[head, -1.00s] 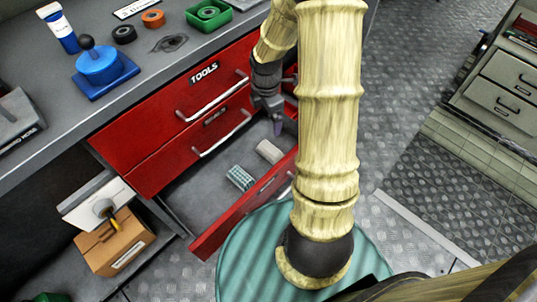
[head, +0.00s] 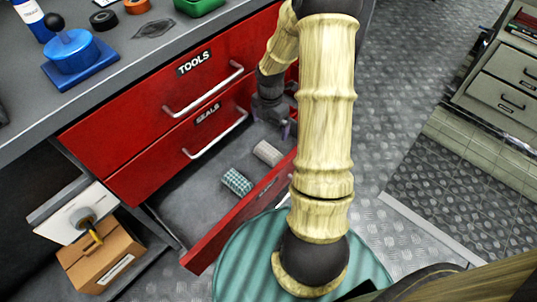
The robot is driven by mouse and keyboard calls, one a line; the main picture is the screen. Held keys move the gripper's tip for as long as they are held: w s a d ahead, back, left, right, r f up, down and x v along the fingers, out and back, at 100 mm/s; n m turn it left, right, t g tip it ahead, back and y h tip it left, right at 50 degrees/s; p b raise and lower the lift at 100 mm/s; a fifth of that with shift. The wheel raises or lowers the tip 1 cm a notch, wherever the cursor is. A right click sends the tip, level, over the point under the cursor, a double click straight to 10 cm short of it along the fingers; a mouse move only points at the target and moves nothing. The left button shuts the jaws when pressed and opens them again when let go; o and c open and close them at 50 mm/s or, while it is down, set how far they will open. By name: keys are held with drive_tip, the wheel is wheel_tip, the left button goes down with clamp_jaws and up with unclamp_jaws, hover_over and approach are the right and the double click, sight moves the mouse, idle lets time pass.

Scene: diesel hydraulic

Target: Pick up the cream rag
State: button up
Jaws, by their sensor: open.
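The cream rag (head: 268,152) lies as a small roll in the open bottom drawer (head: 190,205), near its right end. A teal-and-white checked roll (head: 237,181) lies to its left, a short way apart. My gripper (head: 287,130) is open and points down at the drawer's right end, just above and to the right of the cream rag in the picture. My arm hides part of the gripper and the drawer's right end. No contact with the rag shows.
Closed red drawers marked TOOLS (head: 195,63) and SEALS (head: 208,114) stand above the open drawer, with handles sticking out. The open drawer's red front (head: 235,220) is an edge nearby. A cardboard box (head: 100,258) sits at lower left. Floor at right is clear.

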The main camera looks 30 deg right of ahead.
drive_tip(key=b, duration=0.4)
approach(268, 150)
drive_tip(key=f, duration=0.5)
drive_tip(key=shift+w+d+f, duration=0.15)
drive_tip(key=shift+w+f, duration=0.1)
wheel_tip(268, 150, down, 4)
drive_tip(key=b, duration=0.4)
drive_tip(key=shift+s+f, duration=0.15)
drive_tip(key=shift+f, duration=0.5)
drive_tip(key=shift+s+r, duration=0.1)
drive_tip(key=c, duration=0.6)
